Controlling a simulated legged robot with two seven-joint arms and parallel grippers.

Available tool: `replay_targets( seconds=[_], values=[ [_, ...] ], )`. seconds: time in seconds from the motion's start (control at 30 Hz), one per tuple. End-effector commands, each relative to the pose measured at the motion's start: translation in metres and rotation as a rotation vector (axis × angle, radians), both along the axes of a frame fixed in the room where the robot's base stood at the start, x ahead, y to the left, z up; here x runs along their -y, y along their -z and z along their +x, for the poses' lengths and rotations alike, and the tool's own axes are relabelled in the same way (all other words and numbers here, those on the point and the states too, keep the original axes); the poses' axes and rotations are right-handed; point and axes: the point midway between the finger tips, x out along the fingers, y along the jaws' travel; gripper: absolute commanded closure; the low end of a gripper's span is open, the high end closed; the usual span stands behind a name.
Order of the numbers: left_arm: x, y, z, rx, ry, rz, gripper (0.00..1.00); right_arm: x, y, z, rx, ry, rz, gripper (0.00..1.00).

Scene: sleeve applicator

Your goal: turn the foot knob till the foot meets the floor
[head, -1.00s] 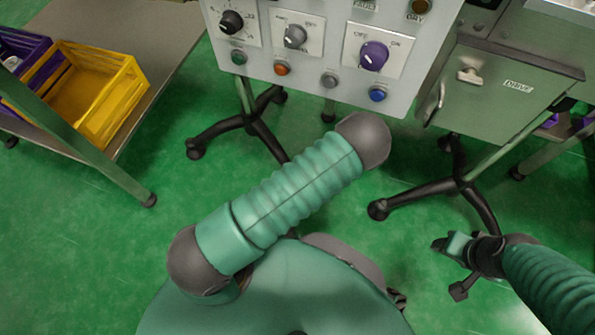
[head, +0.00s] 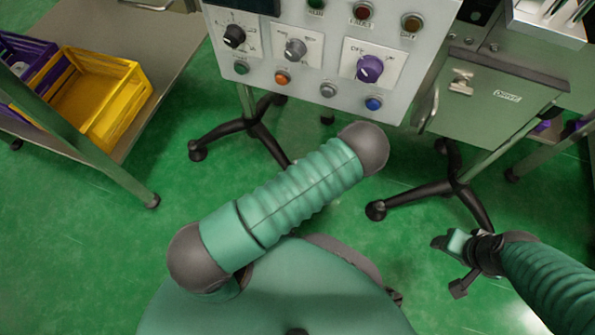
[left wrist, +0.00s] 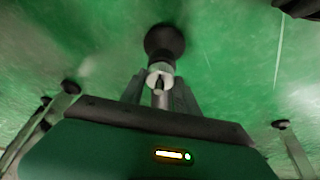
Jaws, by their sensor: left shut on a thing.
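In the left wrist view a pale round foot knob (left wrist: 160,76) sits between the fingertips of my left gripper (left wrist: 159,88), which is shut on it. A dark round foot (left wrist: 164,41) shows just beyond the knob, against the green floor (left wrist: 230,50). I cannot tell whether the foot touches the floor or a gap is left. In the head view my left arm reaches across the middle and its gripper is hidden. My right gripper (head: 450,268) is at the lower right, with its fingers apart and nothing between them.
A control panel (head: 325,70) with knobs and buttons stands ahead, beside a grey-green cabinet (head: 490,95). Dark stand legs (head: 440,195) spread over the floor below them. A bench (head: 165,60) at the left carries a yellow crate (head: 112,112) and a purple crate (head: 25,50).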

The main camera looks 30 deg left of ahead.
Motion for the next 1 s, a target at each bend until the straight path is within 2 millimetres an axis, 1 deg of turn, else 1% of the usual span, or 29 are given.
replay_targets(
  seconds=[0.03,0.1,0.4,0.63,1.0],
  values=[
    [-0.001,-0.005,-0.001,-0.002,0.034,0.001,1.00,0.000,-0.010,0.000,0.000,0.000,0.000,0.40],
    [-0.002,-0.005,-0.002,-0.001,0.089,0.001,1.00,0.000,-0.016,0.000,0.000,0.000,0.000,0.40],
    [-0.002,-0.003,-0.002,-0.001,0.286,0.000,1.00,0.000,-0.035,0.000,0.000,0.000,0.000,0.40],
    [-0.002,-0.001,-0.002,0.000,0.368,0.000,1.00,0.000,-0.042,0.000,0.000,0.000,0.000,0.40],
    [-0.002,0.000,-0.002,-0.002,0.391,-0.001,1.00,0.000,-0.043,0.000,0.000,0.000,0.000,0.40]
  ],
)
